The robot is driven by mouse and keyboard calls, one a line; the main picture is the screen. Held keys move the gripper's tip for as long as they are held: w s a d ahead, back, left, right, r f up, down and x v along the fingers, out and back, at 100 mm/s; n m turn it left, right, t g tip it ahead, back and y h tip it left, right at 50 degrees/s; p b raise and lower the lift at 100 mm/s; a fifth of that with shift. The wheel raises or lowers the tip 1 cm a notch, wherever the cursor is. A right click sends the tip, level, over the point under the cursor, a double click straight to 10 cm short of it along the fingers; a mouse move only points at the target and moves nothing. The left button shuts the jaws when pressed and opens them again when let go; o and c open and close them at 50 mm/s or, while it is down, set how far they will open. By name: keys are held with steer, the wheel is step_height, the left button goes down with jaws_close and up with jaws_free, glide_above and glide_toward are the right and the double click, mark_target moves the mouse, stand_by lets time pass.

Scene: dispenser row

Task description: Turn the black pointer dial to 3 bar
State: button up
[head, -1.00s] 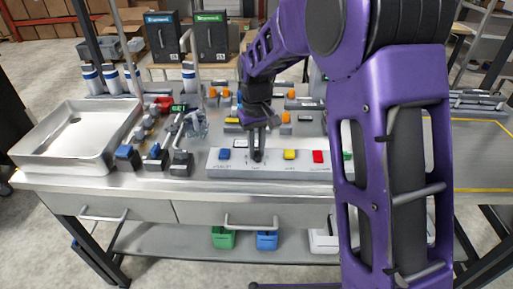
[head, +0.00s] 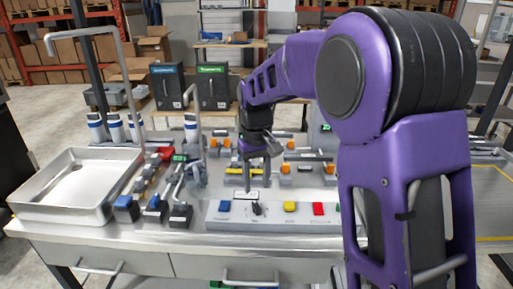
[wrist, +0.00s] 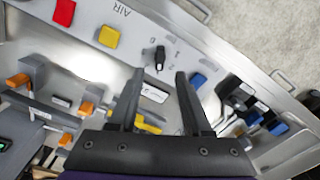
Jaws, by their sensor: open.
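The black pointer dial (head: 256,209) sits on the front of a pale panel (head: 268,223), between a blue button and a yellow one. It also shows in the wrist view (wrist: 159,58), just beyond my fingertips. The scale markings are too small to read, so I cannot tell which value the pointer is at. My gripper (head: 258,180) is above and slightly behind the dial, pointing down. In the wrist view my gripper (wrist: 160,75) has its two fingers apart with nothing between them, and it is clear of the dial.
On the panel are a blue button (head: 224,206), a yellow button (head: 290,206) and a red button (head: 318,208). A metal sink tray (head: 75,190) stands at the left. Several valves with coloured handles crowd the bench left of and behind the panel.

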step_height(320, 180, up, 11)
steer(key=p, duration=0.1)
steer(key=shift+f, duration=0.15)
